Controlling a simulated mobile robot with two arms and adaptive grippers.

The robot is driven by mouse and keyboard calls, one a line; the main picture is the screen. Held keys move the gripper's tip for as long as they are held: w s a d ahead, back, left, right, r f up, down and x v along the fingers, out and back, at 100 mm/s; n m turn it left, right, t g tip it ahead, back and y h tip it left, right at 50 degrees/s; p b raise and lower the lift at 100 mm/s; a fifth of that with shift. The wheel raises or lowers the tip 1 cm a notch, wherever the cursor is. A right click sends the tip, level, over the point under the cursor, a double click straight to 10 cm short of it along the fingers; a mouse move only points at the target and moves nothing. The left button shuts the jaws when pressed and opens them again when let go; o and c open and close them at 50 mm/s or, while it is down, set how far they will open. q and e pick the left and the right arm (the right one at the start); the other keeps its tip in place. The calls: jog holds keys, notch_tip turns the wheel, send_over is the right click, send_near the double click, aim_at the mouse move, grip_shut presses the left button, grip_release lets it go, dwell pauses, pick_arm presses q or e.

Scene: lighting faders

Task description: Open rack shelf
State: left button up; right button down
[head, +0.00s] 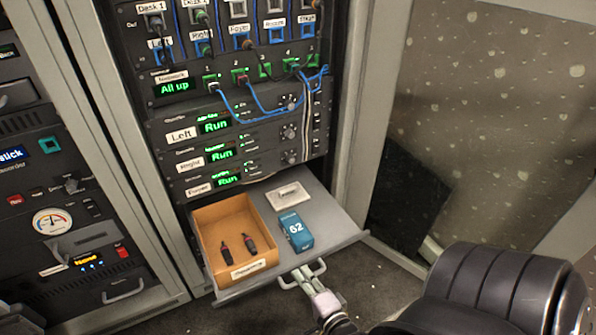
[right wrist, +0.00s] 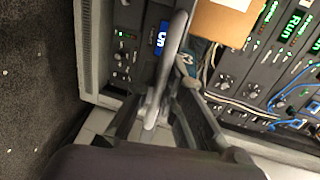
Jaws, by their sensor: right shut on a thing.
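The grey rack shelf (head: 340,236) sticks out of the rack at its bottom, well clear of the front panels. A silver handle (head: 288,284) is on its front edge; it also shows as a bar in the right wrist view (right wrist: 172,50). My right gripper (head: 303,275) is at this handle and shut on it. In the right wrist view its fingers (right wrist: 164,112) sit on either side of the bar. My left gripper is not in view.
On the shelf lie an open cardboard box (head: 215,226) with two dark plugs, a blue box (head: 295,231) marked 62 and a small pale plate (head: 289,196). Above are rack units with blue cables (head: 262,118). A second rack (head: 60,190) stands at left.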

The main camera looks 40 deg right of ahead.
jog(key=shift+s+a, duration=0.1)
jog(key=shift+s, duration=0.15)
jog(key=c, duration=1.7)
grip_release()
jog(key=v, duration=1.2)
